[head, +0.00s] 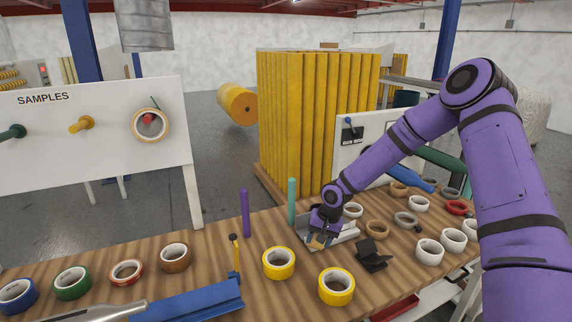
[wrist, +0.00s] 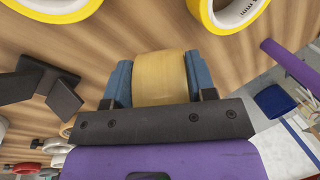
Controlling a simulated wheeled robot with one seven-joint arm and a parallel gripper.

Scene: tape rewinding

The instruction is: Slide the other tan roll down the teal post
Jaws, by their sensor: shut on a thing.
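My gripper (head: 320,230) is low over the wooden bench, right of the teal post (head: 291,201). In the wrist view my gripper (wrist: 158,76) has its two blue fingers shut on a tan roll (wrist: 160,92), one on each side. In the head view only a small part of this held roll shows below the fingers. The teal post stands upright, apart from the roll, and no roll shows on it. Two brown-tan rolls (head: 377,229) (head: 398,188) lie flat on the bench to the right of my gripper.
A purple post (head: 245,213) stands left of the teal one. Yellow rolls (head: 279,262) (head: 336,286) lie in front, with a black stand (head: 371,254) to the right. Several white rolls (head: 429,252) crowd the right side. A blue channel (head: 190,303) lies at front left.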

